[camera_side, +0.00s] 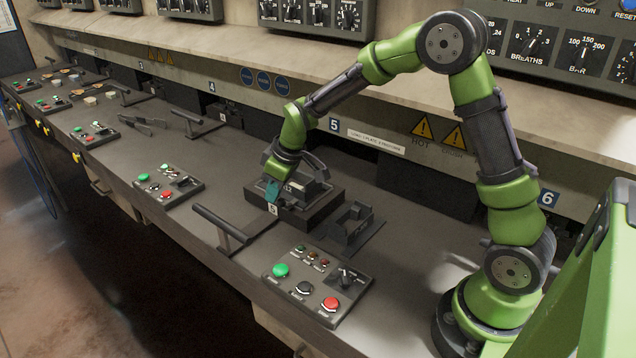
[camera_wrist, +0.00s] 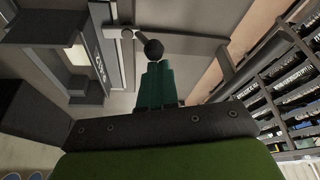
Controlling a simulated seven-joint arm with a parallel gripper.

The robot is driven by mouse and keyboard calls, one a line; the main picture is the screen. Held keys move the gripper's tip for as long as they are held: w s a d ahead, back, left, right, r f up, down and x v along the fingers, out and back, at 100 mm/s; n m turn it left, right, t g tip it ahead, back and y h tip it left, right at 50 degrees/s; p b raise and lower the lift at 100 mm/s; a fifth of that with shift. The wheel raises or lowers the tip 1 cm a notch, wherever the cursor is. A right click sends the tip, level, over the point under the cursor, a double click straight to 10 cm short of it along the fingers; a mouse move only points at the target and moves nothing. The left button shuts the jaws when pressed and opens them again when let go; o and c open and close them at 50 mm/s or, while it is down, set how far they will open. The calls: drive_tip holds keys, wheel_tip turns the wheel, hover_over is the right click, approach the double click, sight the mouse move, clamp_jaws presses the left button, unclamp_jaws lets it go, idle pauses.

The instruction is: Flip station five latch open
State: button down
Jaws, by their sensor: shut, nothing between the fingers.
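The station five fixture (camera_side: 318,213) is a dark block with a white "5" tag on its front, below the wall sign "5". My gripper (camera_side: 272,191) is at its left front corner, pointing down, with its teal fingers shut. In the wrist view the teal fingers (camera_wrist: 155,84) are together and empty. A dark ball knob (camera_wrist: 154,49), seemingly on the latch, shows right at their tips; I cannot tell whether they touch. A pale bar (camera_wrist: 185,46) with a round pivot lies behind the knob. The side view hides the knob behind my gripper.
A long handle lever (camera_side: 222,224) stands left of the fixture. A button panel (camera_side: 318,284) lies in front, and a dark bracket (camera_side: 352,224) sits to the right. Another button panel (camera_side: 168,186) is farther left. Bare bench lies between these.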

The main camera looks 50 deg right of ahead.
drive_tip(key=n, duration=0.1)
drive_tip(key=s+n+y, duration=0.1)
drive_tip(key=n, duration=0.1)
drive_tip(key=shift+s+g, duration=0.1)
drive_tip(key=shift+g, duration=0.2)
drive_tip(key=s+n+g, duration=0.1)
drive_tip(key=n, duration=0.3)
drive_tip(key=s+d+n+g+y, duration=0.1)
drive_tip(key=n, duration=0.3)
drive_tip(key=s+d+n+g, duration=0.1)
drive_tip(key=n, duration=0.3)
drive_tip(key=shift+s+n+g+y, duration=0.15)
drive_tip(key=shift+n+g+y, duration=0.15)
drive_tip(key=shift+y, duration=0.1)
drive_tip(key=a, duration=0.4)
drive_tip(key=v, duration=1)
drive_tip(key=shift+s+r, duration=0.25)
drive_tip(key=shift+r, duration=0.15)
